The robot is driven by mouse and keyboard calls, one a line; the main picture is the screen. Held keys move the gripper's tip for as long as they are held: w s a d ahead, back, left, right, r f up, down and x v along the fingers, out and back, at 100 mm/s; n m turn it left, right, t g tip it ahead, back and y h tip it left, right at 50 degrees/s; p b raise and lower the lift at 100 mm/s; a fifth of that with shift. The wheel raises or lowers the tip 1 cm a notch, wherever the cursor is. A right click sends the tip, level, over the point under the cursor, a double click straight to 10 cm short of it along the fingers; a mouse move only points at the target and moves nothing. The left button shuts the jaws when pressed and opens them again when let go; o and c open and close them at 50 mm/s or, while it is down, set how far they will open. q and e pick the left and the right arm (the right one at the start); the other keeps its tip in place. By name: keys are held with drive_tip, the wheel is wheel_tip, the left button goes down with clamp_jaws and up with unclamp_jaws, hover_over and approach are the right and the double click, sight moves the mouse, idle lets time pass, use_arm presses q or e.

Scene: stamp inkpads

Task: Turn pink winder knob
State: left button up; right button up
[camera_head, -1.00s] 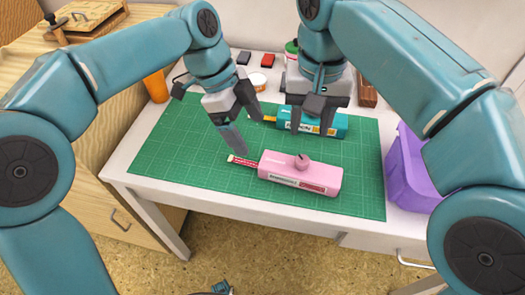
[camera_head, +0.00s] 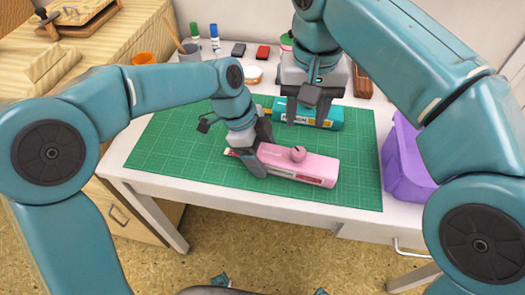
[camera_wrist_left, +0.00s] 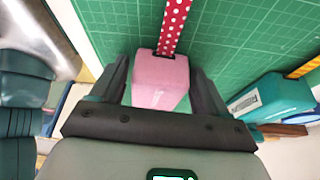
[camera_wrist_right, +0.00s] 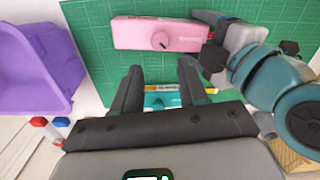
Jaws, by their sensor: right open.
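The pink winder (camera_head: 310,168) lies on the green mat, its round pink knob (camera_head: 299,154) on top; the knob also shows in the right wrist view (camera_wrist_right: 161,41). A red dotted strip (camera_wrist_left: 174,25) comes out of its left end. My left gripper (camera_head: 258,155) is at that end, its fingers on both sides of the pink body (camera_wrist_left: 160,80). Whether they press on it I cannot tell. My right gripper (camera_head: 308,108) is open and empty, above the teal winder (camera_head: 335,117), which shows partly hidden beyond its fingers in the right wrist view (camera_wrist_right: 163,101).
A purple bin (camera_head: 405,165) stands at the right of the green mat (camera_head: 190,170). An orange cup (camera_head: 145,57), a brush pot (camera_head: 189,51), and dark and red inkpads (camera_head: 263,52) are at the back. The mat's front left is clear.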

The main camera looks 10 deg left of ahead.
sight(299, 152)
use_arm(q)
drive_tip(key=c, duration=0.7)
use_arm(e)
drive_tip(key=o, duration=0.3)
drive_tip(key=shift+r, duration=0.2)
wheel_tip(299, 152, down, 10)
drive_tip(key=shift+f+m, duration=0.2)
drive_tip(key=shift+m, duration=0.9)
drive_tip(key=c, duration=1.1)
